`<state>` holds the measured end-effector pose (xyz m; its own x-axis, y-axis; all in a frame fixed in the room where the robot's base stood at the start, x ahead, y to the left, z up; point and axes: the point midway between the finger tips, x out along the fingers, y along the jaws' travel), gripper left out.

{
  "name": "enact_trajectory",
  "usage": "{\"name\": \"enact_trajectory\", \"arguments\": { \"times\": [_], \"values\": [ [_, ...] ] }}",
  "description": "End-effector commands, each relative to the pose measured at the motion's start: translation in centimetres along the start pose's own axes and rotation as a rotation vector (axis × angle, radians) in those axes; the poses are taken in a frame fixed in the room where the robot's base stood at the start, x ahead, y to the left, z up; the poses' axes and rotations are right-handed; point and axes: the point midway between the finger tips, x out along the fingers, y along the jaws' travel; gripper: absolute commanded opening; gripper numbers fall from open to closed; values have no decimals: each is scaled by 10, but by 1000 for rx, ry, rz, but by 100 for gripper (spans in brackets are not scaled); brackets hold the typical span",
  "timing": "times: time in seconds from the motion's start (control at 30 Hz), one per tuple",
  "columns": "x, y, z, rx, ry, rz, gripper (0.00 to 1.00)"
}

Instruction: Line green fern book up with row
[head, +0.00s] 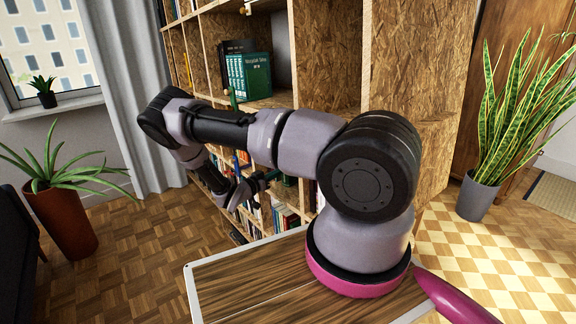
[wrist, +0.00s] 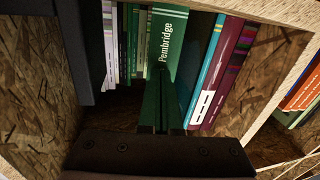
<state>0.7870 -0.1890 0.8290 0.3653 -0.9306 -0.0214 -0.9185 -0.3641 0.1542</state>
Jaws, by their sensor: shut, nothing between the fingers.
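In the wrist view a green book (wrist: 167,38) with "Pembridge" in white on its spine stands in a row of books inside a shelf compartment. No fern picture can be made out on it. Thin pale and green books (wrist: 127,45) stand to its left, and a teal book (wrist: 208,70) and a maroon book (wrist: 222,70) to its right. My gripper (wrist: 162,98) is shut and empty, its fingers pointing at the green book's spine. I cannot tell whether they touch it. In the head view my gripper (head: 246,190) is at the lower shelf, partly dark against the books.
The bookcase (head: 325,45) is of rough chipboard, with a green set of books (head: 248,75) on a higher shelf. The compartment wall (wrist: 40,90) is close on the left. Potted plants stand at left (head: 62,220) and right (head: 477,195). Parquet floor (head: 130,270) is open at front left.

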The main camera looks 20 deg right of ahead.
Motion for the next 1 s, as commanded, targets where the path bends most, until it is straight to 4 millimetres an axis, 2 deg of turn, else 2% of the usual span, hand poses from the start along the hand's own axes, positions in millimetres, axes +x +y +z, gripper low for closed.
{"name": "enact_trajectory", "arguments": {
  "times": [0.6,1.0],
  "values": [
    [-58,0,0,0,-1,-2,0],
    [-60,0,0,0,0,-1,0]
  ]
}}
